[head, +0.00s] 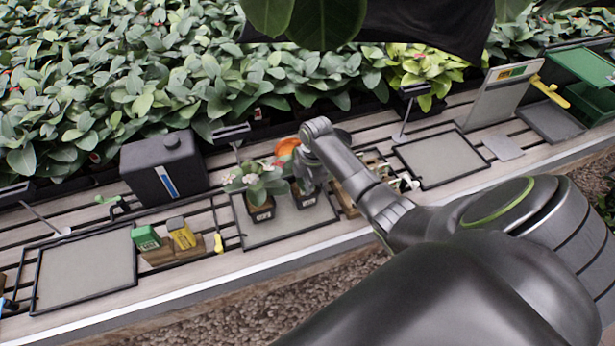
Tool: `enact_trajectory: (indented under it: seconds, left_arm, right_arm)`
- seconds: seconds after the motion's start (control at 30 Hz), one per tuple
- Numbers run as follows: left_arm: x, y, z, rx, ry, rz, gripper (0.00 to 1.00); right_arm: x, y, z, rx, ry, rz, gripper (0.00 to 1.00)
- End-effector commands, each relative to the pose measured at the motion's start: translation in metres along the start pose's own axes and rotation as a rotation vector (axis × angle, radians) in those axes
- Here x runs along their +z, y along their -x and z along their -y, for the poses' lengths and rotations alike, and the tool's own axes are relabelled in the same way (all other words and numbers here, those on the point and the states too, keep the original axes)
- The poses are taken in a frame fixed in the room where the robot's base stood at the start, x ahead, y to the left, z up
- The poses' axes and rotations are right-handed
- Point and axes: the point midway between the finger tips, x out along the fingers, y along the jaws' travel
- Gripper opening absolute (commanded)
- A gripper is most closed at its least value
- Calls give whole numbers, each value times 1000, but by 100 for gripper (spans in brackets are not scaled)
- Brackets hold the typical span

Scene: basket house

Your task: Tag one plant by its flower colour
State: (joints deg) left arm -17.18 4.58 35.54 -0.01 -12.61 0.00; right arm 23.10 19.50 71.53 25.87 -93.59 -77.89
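A potted plant (254,183) with pink and whitish flowers stands in a dark pot (262,211) on a grey mat (279,229) in the middle of the bench. A second dark pot (304,198) stands just right of it, its plant mostly hidden by my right arm. My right gripper (309,183) points down over this second pot; its fingertips are hard to make out, so I cannot tell whether it touches or holds anything. A green tag-like piece (146,238) and a yellow one (182,233) stand in a wooden holder (172,254) at left. My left gripper is out of view.
A black canister (162,167) stands behind the holder. An orange rounded thing (287,147) shows behind my wrist. Empty framed mats lie at left (88,272) and right (438,158). Green crates (590,85) stand far right. Dense foliage (130,80) lines the back.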

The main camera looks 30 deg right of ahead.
Motion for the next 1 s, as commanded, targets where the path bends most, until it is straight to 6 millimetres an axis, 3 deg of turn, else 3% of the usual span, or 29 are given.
enact_trajectory:
  seconds: [0.03, 0.2, 0.57, 0.77, 1.0]
  left_arm:
    - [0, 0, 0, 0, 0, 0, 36]
    - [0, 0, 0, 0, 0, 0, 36]
    - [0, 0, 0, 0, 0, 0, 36]
    - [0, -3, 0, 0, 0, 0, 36]
    - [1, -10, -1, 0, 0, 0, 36]
  right_arm:
    - [0, 0, 0, 0, 0, 0, 7]
    - [0, 0, 0, 0, 0, 0, 29]
    - [0, 4, 0, 1, 0, 0, 30]
    - [0, 31, -1, 6, 2, 1, 30]
    - [1, 90, -2, 8, 2, 3, 30]
